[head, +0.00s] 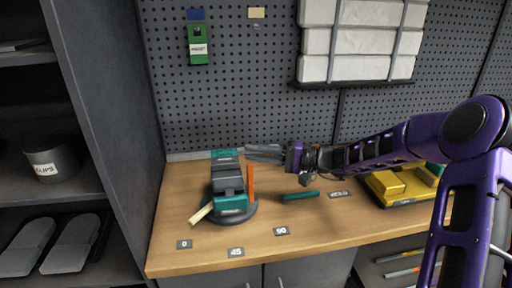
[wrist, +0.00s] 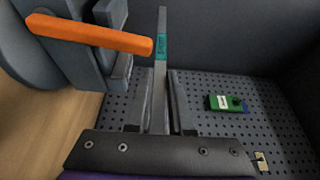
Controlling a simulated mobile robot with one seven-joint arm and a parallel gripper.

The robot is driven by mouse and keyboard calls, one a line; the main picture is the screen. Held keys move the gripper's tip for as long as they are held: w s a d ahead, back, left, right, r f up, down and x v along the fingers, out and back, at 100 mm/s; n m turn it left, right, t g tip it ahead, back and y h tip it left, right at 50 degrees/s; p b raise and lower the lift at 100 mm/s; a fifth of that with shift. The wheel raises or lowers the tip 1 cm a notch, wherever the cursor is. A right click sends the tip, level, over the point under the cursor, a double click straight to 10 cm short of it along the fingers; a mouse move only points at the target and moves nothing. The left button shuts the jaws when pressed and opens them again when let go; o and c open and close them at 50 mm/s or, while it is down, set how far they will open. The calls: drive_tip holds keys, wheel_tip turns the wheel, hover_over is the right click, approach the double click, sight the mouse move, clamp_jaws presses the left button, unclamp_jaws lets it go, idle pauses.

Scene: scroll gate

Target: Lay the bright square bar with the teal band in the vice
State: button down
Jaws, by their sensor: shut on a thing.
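My gripper (head: 264,153) is shut on a bright square bar (wrist: 161,85), which points straight out past the fingers in the wrist view. The bar's teal band (wrist: 160,48) shows beyond the fingertips. The teal and dark grey vice (head: 229,186) stands on the bench, left of and below my gripper in the head view. Its orange handle (head: 251,182) stands upright on its right side. In the wrist view the orange handle (wrist: 95,34) and the vice's grey body (wrist: 60,65) are at the upper left, beside the bar. The bar appears apart from the vice.
A teal rod (head: 300,195) lies on the bench (head: 300,222) right of the vice. A pale lever (head: 201,213) sticks out at the vice's base. Yellow blocks (head: 392,184) sit at the right. A pegboard (head: 260,80) stands behind; a shelf unit (head: 110,90) is left.

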drive_tip(key=shift+f+b, duration=1.8)
drive_tip(key=shift+f, duration=1.1)
drive_tip(key=shift+f+b, duration=0.3)
drive_tip(key=shift+f, duration=0.05)
drive_tip(key=c, duration=0.8)
unclamp_jaws()
drive_tip(key=shift+o, duration=0.4)
drive_tip(key=shift+f, duration=0.15)
drive_tip(key=shift+d, duration=0.1)
drive_tip(key=s+d, duration=0.2)
drive_tip(key=d, duration=1.5)
drive_tip(key=shift+s, duration=0.15)
